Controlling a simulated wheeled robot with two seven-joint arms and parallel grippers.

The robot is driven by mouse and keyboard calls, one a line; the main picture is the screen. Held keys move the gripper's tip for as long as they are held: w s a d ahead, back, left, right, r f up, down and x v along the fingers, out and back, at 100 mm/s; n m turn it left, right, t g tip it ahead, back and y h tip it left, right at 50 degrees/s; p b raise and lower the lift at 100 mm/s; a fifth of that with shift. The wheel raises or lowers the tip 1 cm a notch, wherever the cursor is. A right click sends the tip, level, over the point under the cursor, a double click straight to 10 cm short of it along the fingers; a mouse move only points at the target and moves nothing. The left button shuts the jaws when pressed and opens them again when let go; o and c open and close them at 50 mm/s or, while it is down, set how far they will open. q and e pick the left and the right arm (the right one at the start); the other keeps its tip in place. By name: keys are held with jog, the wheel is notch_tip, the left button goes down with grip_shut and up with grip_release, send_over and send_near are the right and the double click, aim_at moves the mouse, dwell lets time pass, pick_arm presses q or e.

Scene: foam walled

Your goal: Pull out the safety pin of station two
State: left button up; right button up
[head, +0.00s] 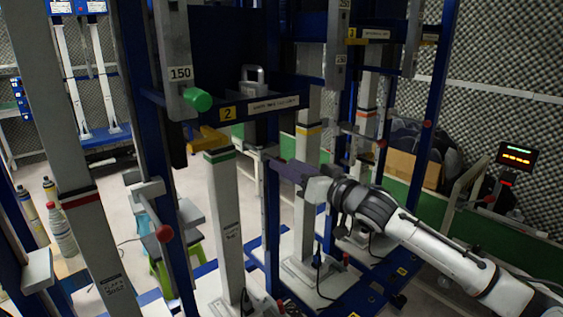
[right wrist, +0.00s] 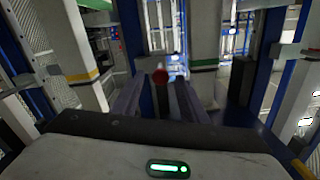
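In the right wrist view, a red ball knob (right wrist: 160,75), apparently the safety pin's, shows in the gap between the two open fingers (right wrist: 159,95). I cannot tell whether the fingers touch it. In the head view this knob is hidden at the gripper. My left gripper is not in view.
Another red knob (head: 165,233) sits on the nearer blue post. A white column with a green band (head: 222,190) stands left of my gripper. A green stool (head: 160,265) and bottles (head: 60,230) are at the left. Posts crowd the space around my right arm.

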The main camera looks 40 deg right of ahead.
jog(key=shift+w+a, duration=0.15)
jog(key=shift+w, duration=1.4)
jog(key=shift+c, duration=0.2)
grip_shut()
